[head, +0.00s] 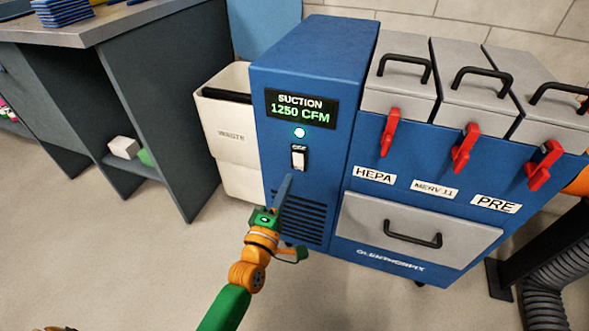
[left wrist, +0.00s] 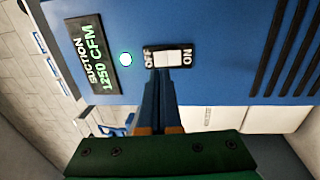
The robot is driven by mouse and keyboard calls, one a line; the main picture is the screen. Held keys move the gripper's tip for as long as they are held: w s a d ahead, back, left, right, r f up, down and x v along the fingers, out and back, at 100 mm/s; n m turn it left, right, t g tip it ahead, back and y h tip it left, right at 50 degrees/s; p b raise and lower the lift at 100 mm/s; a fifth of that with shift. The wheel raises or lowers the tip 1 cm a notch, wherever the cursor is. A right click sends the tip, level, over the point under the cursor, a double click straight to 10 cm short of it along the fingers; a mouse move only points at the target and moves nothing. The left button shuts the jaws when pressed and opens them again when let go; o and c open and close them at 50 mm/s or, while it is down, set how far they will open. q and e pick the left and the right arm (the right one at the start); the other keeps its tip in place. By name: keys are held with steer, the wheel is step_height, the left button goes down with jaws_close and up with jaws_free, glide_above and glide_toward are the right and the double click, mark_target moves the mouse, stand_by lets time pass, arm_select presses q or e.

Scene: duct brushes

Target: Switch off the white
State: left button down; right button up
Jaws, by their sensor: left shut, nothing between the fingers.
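A white rocker switch (head: 298,157) sits on the front of the blue suction unit (head: 272,178), below a lit indicator light and a display (head: 300,109) reading "SUCTION 1250 CFM". In the left wrist view the switch (left wrist: 165,58) shows sideways, with OFF at its left end and ON at its right. My left gripper (head: 287,180) is shut and empty, its fingertips just below the switch in the head view. In the left wrist view the fingertips (left wrist: 159,72) reach the switch's lower edge; I cannot tell whether they touch it. My right gripper is not in view.
A white waste bin (head: 228,165) stands left of the unit. Filter boxes with black handles and red latches (head: 389,132) and a drawer (head: 415,232) are at the right. A grey hose (head: 545,300) lies lower right. A workbench (head: 95,30) stands at the left.

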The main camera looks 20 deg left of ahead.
mark_target(298, 156)
arm_select(q)
steer(key=w, duration=0.1)
steer(key=w+b, duration=0.1)
steer(key=w, duration=0.3)
steer(key=shift+w+d+r, duration=0.1)
steer(key=shift+w+r, duration=0.1)
steer(key=shift+r, duration=0.05)
steer(key=shift+w+r, duration=0.1)
steer(key=shift+w, duration=0.15)
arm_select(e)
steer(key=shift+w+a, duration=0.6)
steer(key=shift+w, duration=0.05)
arm_select(q)
steer(key=shift+w+r, duration=0.15)
steer(key=shift+r, duration=0.1)
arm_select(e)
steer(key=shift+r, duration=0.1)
